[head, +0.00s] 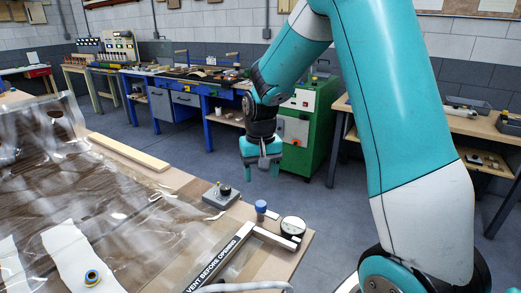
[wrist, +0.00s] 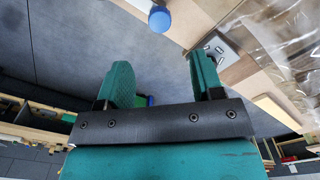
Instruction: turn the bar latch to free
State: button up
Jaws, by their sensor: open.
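My gripper (head: 263,178) hangs with its teal fingers apart and empty, above and behind the near corner of the bench in the head view. In the wrist view my gripper (wrist: 163,70) also shows a clear gap. A long bar marked "VENT BEFORE OPENING" (head: 214,262) lies along the bench edge. A short pale bar (head: 276,238) meets its far end near a round gauge (head: 293,227). I cannot tell for sure which part is the bar latch. A blue-topped knob (head: 261,206) stands beside the gauge; it shows in the wrist view (wrist: 160,20), apart from my fingers.
A grey box with a black knob (head: 221,198) sits on the bench. A hose (head: 240,287) runs along the front. Open floor (head: 200,155) lies behind the bench; a green cabinet (head: 312,125) stands beyond.

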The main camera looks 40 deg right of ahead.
notch_tip(320, 180, up, 8)
jog(key=shift+f, duration=0.15)
dwell(0.5)
jog(key=s+a+r+n+y, duration=0.1)
jog(key=s+a+n+y, duration=0.3)
jog(key=s+a+n, duration=0.8)
jog(key=s+a, duration=1)
jog(key=shift+s+a+r, duration=0.15)
jog(key=shift+a+r, duration=0.15)
jog(key=shift+r, duration=0.1)
